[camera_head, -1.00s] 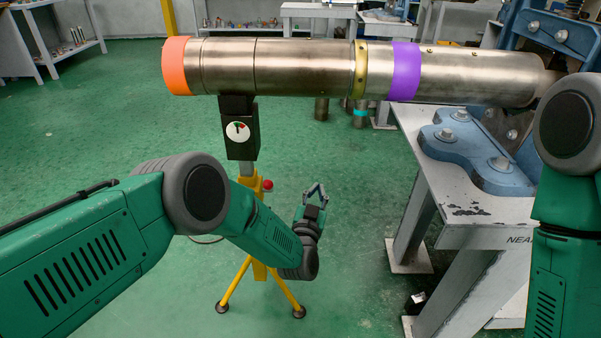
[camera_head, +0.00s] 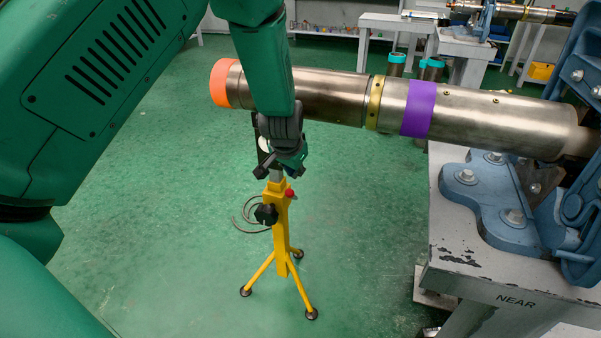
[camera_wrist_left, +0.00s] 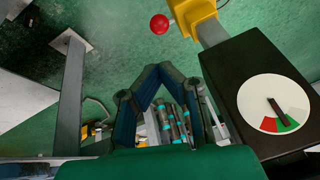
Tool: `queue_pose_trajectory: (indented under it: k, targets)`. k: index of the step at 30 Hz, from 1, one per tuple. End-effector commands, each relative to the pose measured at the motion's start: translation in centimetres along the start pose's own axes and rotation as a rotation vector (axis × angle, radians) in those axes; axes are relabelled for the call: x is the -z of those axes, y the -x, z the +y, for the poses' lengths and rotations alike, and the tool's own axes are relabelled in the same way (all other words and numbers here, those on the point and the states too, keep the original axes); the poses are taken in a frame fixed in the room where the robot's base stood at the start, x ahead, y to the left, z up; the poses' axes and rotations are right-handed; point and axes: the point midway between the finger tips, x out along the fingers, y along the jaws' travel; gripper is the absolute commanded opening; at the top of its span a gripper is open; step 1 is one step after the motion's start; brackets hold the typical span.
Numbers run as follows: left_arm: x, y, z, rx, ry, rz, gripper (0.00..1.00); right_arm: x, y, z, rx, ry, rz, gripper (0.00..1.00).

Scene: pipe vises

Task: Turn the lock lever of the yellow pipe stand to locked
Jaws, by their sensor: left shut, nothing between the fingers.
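The yellow pipe stand (camera_head: 280,235) stands on the green floor with its legs spread, under the pipe. Its lock lever ends in a red ball (camera_head: 289,193) on the right of the yellow collar; the red ball also shows at the top of the left wrist view (camera_wrist_left: 160,23). My left gripper (camera_head: 280,170) is in front of the stand's black head, above the red ball. In the wrist view its fingers (camera_wrist_left: 165,70) meet at the tips, empty and apart from the ball. The black head carries a white dial (camera_wrist_left: 274,104) with its needle toward green. My right gripper is out of view.
The steel pipe (camera_head: 325,95) with orange, yellow and purple bands runs above the stand to a blue vise (camera_head: 485,200) on a grey table (camera_head: 460,262) at right. A black knob (camera_head: 266,214) sticks out from the stand. Floor left of the stand is clear.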

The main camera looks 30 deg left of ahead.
Motion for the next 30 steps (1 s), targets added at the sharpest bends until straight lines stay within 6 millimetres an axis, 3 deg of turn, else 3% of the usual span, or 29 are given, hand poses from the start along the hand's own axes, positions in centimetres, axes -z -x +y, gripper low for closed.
queue_pose_trajectory:
  k: [1, 4, 12, 30]
  targets:
    - [-0.2, -1.5, 0.0, 0.000, 0.002, -0.002, 0.00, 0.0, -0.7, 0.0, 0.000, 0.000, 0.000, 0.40]
    - [-0.2, -3.4, 0.0, 0.000, 0.003, 0.000, 0.00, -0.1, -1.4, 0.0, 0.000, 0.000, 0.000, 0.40]
    - [0.0, -6.6, 0.2, 0.004, -0.001, 0.002, 0.00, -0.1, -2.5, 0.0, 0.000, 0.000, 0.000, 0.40]
    - [-0.1, -7.1, 0.2, 0.005, 0.000, 0.016, 0.00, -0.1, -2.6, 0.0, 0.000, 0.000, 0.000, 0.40]
